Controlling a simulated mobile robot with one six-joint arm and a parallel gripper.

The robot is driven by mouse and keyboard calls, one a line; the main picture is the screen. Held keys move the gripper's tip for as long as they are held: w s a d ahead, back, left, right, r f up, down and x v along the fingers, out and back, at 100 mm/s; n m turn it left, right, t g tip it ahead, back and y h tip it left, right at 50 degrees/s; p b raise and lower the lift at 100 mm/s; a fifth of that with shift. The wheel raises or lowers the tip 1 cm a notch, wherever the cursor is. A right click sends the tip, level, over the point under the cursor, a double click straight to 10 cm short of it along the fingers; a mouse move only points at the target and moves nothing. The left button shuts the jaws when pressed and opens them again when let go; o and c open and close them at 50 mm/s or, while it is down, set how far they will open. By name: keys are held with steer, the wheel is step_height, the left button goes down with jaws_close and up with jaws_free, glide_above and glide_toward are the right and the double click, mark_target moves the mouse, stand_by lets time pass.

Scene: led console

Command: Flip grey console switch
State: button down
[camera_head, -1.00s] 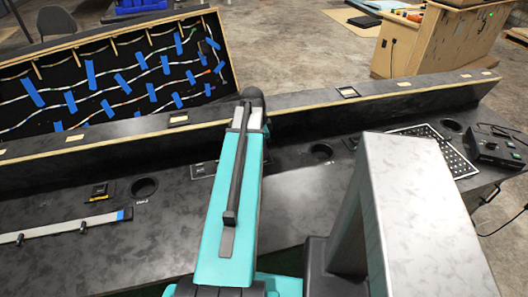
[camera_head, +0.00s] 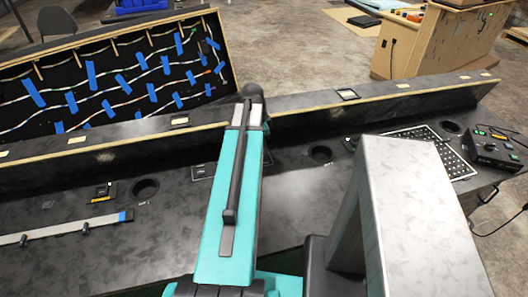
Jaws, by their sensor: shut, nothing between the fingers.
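The long dark console (camera_head: 150,235) runs across the view. A dark control box (camera_head: 492,152) with a knob and a small green display stands at its right end. A small dark square module (camera_head: 103,192) with a pale yellow mark lies left of my arm. Another dark plate (camera_head: 201,171) lies partly behind my arm. I cannot tell which part is the grey switch. My teal arm reaches forward over the middle of the console; its far end hides my gripper.
Round dark holes (camera_head: 145,189) dot the console. A raised ledge (camera_head: 350,108) runs along its back. A perforated plate (camera_head: 455,160) lies near the control box. A light grey strip (camera_head: 60,231) lies at left. A board with blue tape (camera_head: 120,75) stands behind.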

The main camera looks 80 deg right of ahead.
steer(key=shift+s+a+r+p, duration=0.15)
steer(key=shift+r+p, duration=0.6)
steer(key=shift+r, duration=0.5)
steer(key=shift+a+r+p, duration=0.1)
steer(key=shift+r+p, duration=0.65)
steer(key=shift+r, duration=0.45)
